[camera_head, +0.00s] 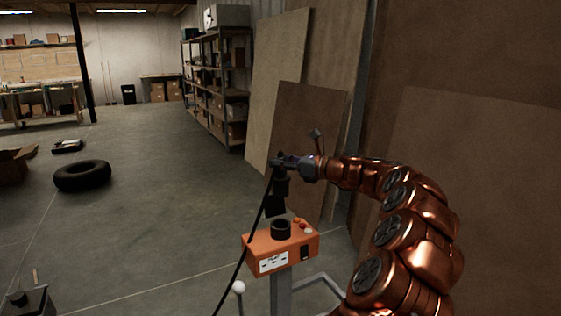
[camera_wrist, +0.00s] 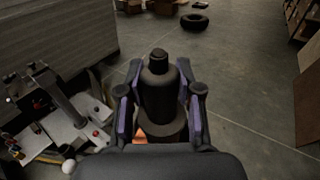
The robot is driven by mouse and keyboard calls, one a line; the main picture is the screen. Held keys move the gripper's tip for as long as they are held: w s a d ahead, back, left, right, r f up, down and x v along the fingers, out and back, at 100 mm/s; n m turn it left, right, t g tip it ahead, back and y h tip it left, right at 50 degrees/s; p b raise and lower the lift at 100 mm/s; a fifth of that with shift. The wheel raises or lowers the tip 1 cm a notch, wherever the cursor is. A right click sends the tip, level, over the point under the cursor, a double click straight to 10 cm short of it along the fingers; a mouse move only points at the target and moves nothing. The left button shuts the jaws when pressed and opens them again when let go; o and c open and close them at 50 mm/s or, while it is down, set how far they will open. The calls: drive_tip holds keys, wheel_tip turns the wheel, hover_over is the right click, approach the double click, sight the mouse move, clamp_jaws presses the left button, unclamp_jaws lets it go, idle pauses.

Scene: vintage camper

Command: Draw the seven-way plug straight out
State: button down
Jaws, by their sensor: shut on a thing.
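The seven-way plug (camera_head: 275,205) is black and roughly cylindrical, with a black cable running down from it to the floor at the left. My gripper (camera_head: 281,163) is shut on the plug's upper part. The plug appears just above the dark round socket (camera_head: 281,229) on top of the orange box (camera_head: 300,245), with a small gap between them. In the wrist view the plug (camera_wrist: 158,85) sits between both fingers (camera_wrist: 160,108). There the socket is mostly hidden behind it, and a sliver of the orange box (camera_wrist: 141,134) shows.
The orange box has outlets and red and white buttons, and stands on a grey post (camera_head: 280,293). Large boards (camera_head: 305,140) lean on the wall behind my gripper. A black tire (camera_head: 82,176) lies on the open floor at the left. Shelves (camera_head: 220,90) stand farther back.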

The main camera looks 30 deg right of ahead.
sight(286, 174)
drive_tip(key=shift+f+b, duration=1.05)
drive_tip(key=shift+f, duration=3)
idle(0.4)
drive_tip(key=shift+r+p, duration=2.05)
drive_tip(key=shift+p, duration=0.1)
